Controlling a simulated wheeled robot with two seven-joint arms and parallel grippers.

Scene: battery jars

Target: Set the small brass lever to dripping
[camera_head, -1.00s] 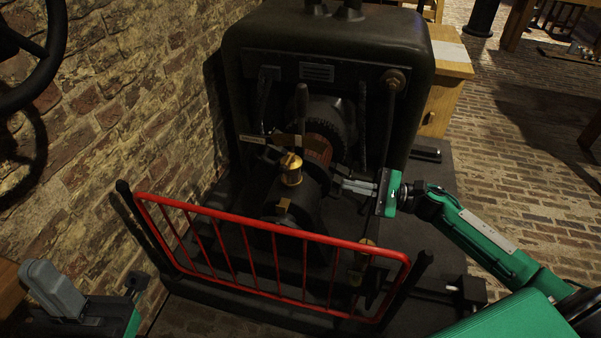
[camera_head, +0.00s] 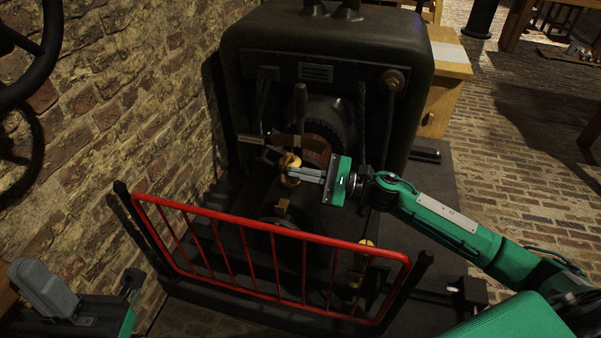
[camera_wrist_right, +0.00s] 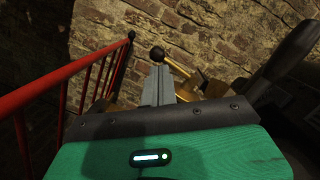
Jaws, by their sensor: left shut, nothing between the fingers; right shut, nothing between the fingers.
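The brass oiler (camera_head: 289,162) stands on the dark machine behind the red railing in the head view. In the right wrist view, a small brass lever (camera_wrist_right: 178,67) with a black ball knob (camera_wrist_right: 157,53) shows just beyond the fingertips. It slopes down to the right from the knob. My right gripper (camera_head: 291,172) is shut and empty, its tips close beside the oiler; contact cannot be told. Its fingers (camera_wrist_right: 158,72) partly hide the brass parts behind them. My left gripper (camera_head: 38,284) is shut and empty at the lower left of the head view, far from the oiler.
A red railing (camera_head: 273,231) runs in front of the machine, and my right arm reaches in from the right, behind it. The large dark machine housing (camera_head: 328,45) stands behind the oiler. A brick wall (camera_head: 130,90) closes the left side. A wooden cabinet (camera_head: 445,85) stands at the back right.

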